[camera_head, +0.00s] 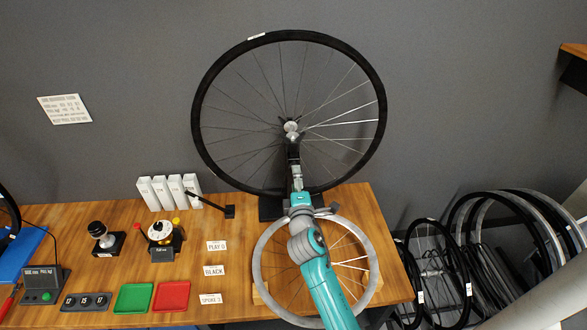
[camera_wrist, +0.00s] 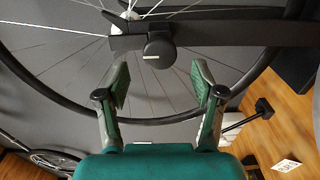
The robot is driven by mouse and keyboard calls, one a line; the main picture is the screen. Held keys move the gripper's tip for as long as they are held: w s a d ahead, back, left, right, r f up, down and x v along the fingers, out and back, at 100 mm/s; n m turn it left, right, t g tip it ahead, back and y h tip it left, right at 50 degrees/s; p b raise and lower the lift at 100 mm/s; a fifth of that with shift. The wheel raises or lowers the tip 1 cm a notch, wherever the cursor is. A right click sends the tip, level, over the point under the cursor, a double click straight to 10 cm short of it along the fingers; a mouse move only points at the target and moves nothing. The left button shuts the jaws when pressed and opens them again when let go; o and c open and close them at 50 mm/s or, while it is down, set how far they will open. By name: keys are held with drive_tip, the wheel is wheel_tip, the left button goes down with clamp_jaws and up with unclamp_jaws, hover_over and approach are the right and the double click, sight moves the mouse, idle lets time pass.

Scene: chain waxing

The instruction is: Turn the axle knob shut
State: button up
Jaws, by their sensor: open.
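The axle knob (camera_wrist: 160,48) is a dark round knob with a pale line across its face, on a black stand arm (camera_wrist: 225,32) in the wrist view. My gripper (camera_wrist: 159,74) is open, its two fingers apart just short of the knob, one on either side, and nothing is between them. In the head view my gripper (camera_head: 295,168) is in front of the stand below the wheel hub (camera_head: 291,129). The black-tyred wheel (camera_head: 375,137) stands upright there. I cannot make out the knob in the head view.
A bare rim (camera_head: 259,265) lies on the wooden bench (camera_head: 120,215) under my arm. A black lever piece (camera_head: 212,204), white boxes (camera_head: 168,192), green tray (camera_head: 133,297) and red tray (camera_head: 171,296) are to the left. Several wheels (camera_head: 468,250) stand at the right.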

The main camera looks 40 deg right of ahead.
drive_tip(key=shift+x, duration=2.75)
drive_tip(key=shift+s, duration=0.1)
drive_tip(key=shift+c, duration=0.3)
drive_tip(key=c, duration=1.1)
